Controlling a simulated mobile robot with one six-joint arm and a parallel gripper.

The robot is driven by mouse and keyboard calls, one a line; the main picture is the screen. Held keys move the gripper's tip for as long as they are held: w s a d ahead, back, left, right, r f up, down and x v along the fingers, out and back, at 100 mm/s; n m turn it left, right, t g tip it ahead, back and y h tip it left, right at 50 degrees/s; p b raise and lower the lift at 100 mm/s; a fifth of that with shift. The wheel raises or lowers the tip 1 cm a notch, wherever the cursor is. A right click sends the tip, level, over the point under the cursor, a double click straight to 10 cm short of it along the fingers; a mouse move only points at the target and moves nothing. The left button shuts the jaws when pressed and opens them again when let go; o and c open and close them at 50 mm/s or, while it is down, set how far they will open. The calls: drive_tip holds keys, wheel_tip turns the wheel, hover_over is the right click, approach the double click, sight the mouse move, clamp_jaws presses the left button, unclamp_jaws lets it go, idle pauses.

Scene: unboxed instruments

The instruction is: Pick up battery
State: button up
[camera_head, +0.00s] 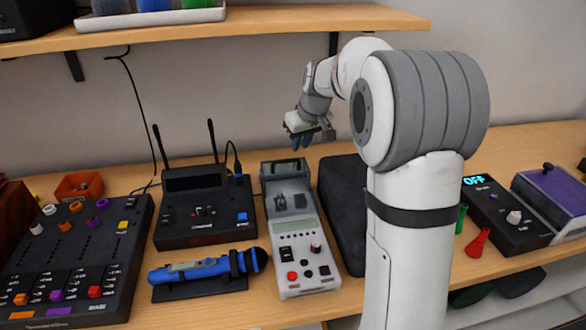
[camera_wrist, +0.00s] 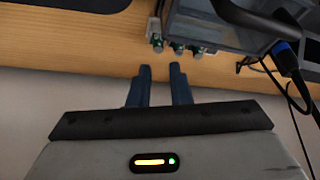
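No battery can be made out for certain. The white handheld instrument (camera_head: 298,252) stands on the table in the head view, with a grey open compartment at its far end. Small dark items (camera_head: 281,201) sit in that compartment; I cannot tell whether one is a battery. My gripper (camera_head: 300,142) hangs above and behind the instrument's far end, near the wall. In the wrist view my gripper's two dark blue fingers (camera_wrist: 161,67) stand a little apart with nothing between them. Ahead of them are several small green-and-metal connectors (camera_wrist: 178,46) beside a grey translucent housing (camera_wrist: 210,25).
A black radio box (camera_head: 205,213) with two antennas and a blue torch-like tool (camera_head: 202,268) lie left of the instrument. A black case (camera_head: 343,205) lies close on its right. A shelf (camera_head: 250,24) runs above at the back. A cable (camera_wrist: 292,75) hangs right in the wrist view.

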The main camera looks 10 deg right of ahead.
drive_tip(key=x, duration=0.7)
drive_tip(key=shift+w+d, duration=0.1)
drive_tip(key=shift+c, duration=0.4)
clamp_jaws()
